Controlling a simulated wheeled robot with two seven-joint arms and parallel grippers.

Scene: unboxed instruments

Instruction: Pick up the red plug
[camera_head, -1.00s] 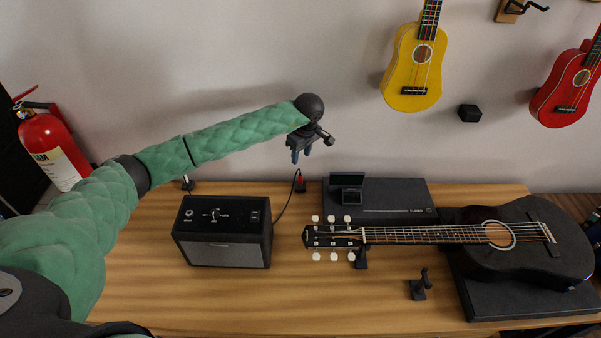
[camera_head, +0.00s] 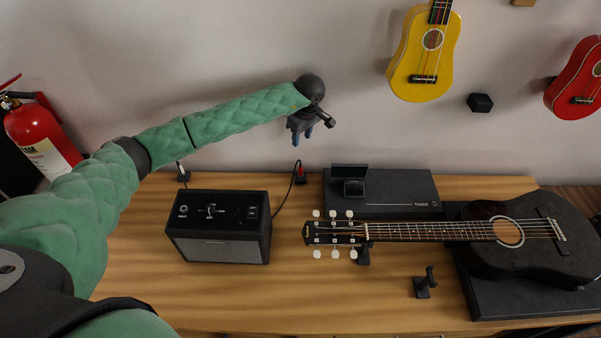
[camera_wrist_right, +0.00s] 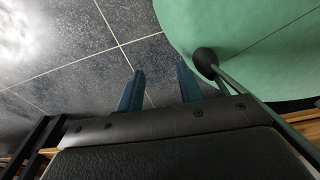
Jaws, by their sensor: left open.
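The red plug (camera_head: 300,171) stands near the back edge of the table, on a small black base, with a black cable curving from it toward the amplifier. Tiled floor lies behind those fingers.
The black amplifier (camera_head: 219,227) stands left of the plug. A black case (camera_head: 400,190) lies to the right, with a small open tuner (camera_head: 352,186) on it. A black guitar (camera_head: 520,240) lies at the right. The front middle of the wooden table (camera_head: 330,300) is clear.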

